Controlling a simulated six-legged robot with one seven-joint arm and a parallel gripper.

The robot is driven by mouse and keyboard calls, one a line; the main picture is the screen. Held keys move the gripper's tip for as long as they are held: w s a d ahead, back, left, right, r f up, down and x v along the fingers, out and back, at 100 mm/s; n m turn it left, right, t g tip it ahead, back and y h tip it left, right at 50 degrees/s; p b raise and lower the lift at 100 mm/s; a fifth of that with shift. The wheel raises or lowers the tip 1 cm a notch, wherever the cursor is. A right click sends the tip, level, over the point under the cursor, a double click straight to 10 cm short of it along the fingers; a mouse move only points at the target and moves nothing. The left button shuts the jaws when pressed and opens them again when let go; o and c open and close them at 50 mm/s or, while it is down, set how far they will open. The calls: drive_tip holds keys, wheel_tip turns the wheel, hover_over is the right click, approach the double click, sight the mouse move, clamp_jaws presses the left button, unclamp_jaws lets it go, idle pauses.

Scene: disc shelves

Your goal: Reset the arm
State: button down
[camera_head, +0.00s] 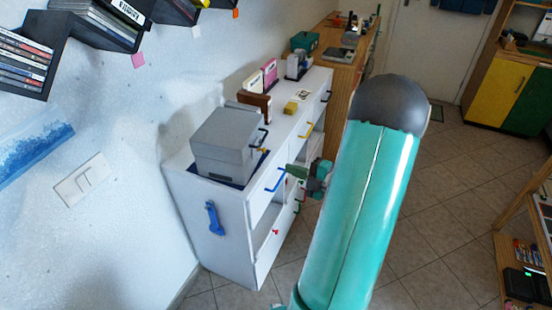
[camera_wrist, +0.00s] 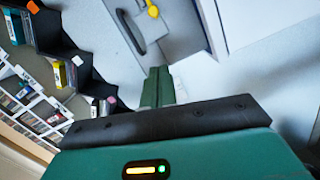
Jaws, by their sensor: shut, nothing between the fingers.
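My arm (camera_head: 362,200) is a thick teal tube with a dark grey rounded end, and it crosses the middle right of the head view. My gripper (camera_head: 292,171) shows left of the arm, in front of the white cabinet's side with the handles. In the wrist view my gripper (camera_wrist: 158,84) has its green fingers together, with nothing seen between them. The arm hides part of the floor and of the room behind it.
The white cabinet (camera_head: 222,235) carries a grey box (camera_head: 224,145), which also shows in the wrist view (camera_wrist: 165,25). A blue drawer handle (camera_head: 276,181) sticks out close to my gripper. Black disc shelves (camera_head: 50,62) hang on the left wall. Tiled floor (camera_head: 430,235) is clear at right.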

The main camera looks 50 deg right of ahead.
drive_tip(key=w+a+r+n+g+y, duration=0.1)
drive_tip(key=a+r+n+g+y, duration=0.4)
drive_tip(key=a+n, duration=0.8)
drive_tip(key=a+r+n+g, duration=0.3)
drive_tip(key=a+n+g, duration=0.4)
drive_tip(key=a+n, duration=0.6)
drive_tip(key=s+a+r+n+h, duration=0.4)
drive_tip(key=n, duration=1)
drive_tip(key=s+a+r+n+h, duration=0.4)
drive_tip(key=a+n, duration=0.1)
drive_tip(key=n, duration=0.9)
drive_tip(key=shift+r+t+h, duration=0.4)
